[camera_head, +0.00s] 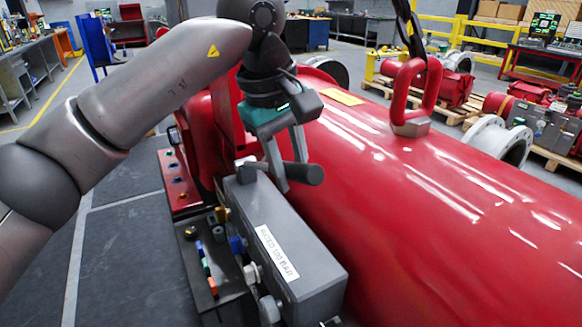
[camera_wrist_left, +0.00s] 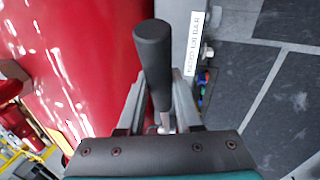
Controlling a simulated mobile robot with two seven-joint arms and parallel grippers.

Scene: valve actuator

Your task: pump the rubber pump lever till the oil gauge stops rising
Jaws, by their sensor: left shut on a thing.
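The pump lever's black rubber grip (camera_head: 305,174) sticks out to the right above the grey pump box (camera_head: 290,250). In the left wrist view the grip (camera_wrist_left: 153,55) runs between the fingers, its round end past the fingertips. My left gripper (camera_head: 285,170), with a teal body, is shut on the lever just over the box's far end; its fingers also show in the left wrist view (camera_wrist_left: 159,105). I cannot make out the oil gauge in either view. My right gripper is not in view.
A big red cylinder (camera_head: 430,220) with a lifting shackle (camera_head: 415,95) lies right beside the box. Open grey floor (camera_head: 115,260) lies further left.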

